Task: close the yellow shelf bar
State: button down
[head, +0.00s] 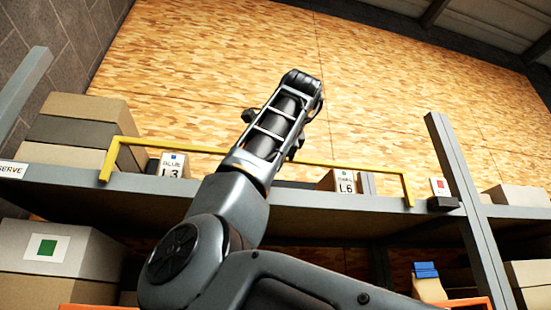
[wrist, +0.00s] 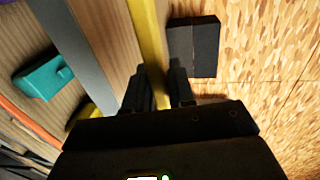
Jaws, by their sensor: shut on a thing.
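The yellow shelf bar (head: 215,150) runs along the front of the upper shelf in the head view. Its crosspiece stands above the shelf edge, with bent legs down at the left and right ends. My arm covers its middle. In the wrist view the bar (wrist: 146,30) comes down from the top edge to between the two dark fingers of my gripper (wrist: 160,82). My gripper is shut on it. In the head view my arm reaches up past the bar, and the fingertips cannot be made out.
The grey shelf (head: 320,203) carries a box marked L3 (head: 173,168), a box marked L6 (head: 343,181) and stacked cartons (head: 85,115) at the left. A grey upright (head: 455,170) stands at the right. A dark box (wrist: 193,47) lies beside the bar in the wrist view.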

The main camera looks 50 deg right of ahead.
jog(key=shift+w+d, duration=0.1)
jog(key=c, duration=1.2)
grip_release()
jog(key=shift+w+d+f, duration=0.1)
jog(key=shift+d, duration=0.05)
jog(key=shift+o, duration=0.6)
jog(key=b+v, duration=0.2)
jog(key=v, duration=0.6)
